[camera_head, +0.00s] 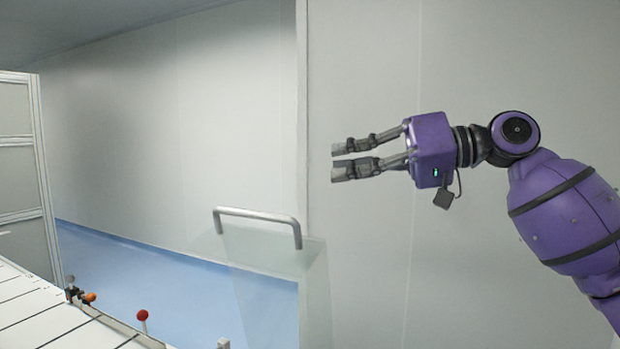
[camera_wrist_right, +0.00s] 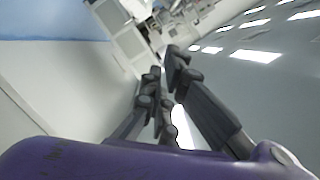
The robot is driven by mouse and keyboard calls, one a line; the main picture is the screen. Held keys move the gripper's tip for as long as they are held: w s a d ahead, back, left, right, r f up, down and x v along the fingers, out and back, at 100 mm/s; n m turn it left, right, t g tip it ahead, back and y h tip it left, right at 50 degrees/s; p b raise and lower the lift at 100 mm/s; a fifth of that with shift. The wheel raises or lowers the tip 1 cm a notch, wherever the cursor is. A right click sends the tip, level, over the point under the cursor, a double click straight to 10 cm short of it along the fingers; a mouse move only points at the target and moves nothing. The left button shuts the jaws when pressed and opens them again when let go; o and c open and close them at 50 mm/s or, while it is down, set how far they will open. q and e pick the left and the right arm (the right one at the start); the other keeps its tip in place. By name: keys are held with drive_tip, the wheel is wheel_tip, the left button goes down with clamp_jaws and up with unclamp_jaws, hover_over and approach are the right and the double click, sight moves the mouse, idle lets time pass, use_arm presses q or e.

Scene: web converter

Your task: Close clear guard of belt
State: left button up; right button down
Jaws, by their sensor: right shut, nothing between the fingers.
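The clear guard (camera_head: 268,290) shows in the head view at the lower middle as a see-through panel, standing raised and tilted, with a metal bar handle (camera_head: 257,214) along its top edge. The belt (camera_head: 40,310) is a pale, segmented surface at the lower left. My right gripper (camera_head: 335,164) is up and to the right of the handle, apart from it, pointing left. Its fingers are close together and hold nothing. The fingers also show in the right wrist view (camera_wrist_right: 163,62). The guard's lower edge is cut off by the frame. My left gripper is not in view.
A red knob (camera_head: 142,315) and a small orange part (camera_head: 90,297) stand along the belt's edge. A white framed cabinet (camera_head: 20,170) stands at the far left. A pale wall (camera_head: 370,80) is behind my gripper. The air between gripper and handle is clear.

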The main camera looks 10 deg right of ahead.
drive_tip(key=a, duration=0.4)
drive_tip(key=p, duration=0.2)
hover_over(284, 233)
wheel_tip(284, 233, down, 4)
drive_tip(key=shift+d+r, duration=0.15)
drive_tip(key=shift+s, duration=0.1)
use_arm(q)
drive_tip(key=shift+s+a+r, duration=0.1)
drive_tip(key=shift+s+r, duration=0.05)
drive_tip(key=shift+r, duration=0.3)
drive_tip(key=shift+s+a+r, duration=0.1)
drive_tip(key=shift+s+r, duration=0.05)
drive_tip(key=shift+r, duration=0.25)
use_arm(e)
drive_tip(key=shift+f, duration=0.25)
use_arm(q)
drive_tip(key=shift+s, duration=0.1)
use_arm(e)
drive_tip(key=shift+a, duration=0.2)
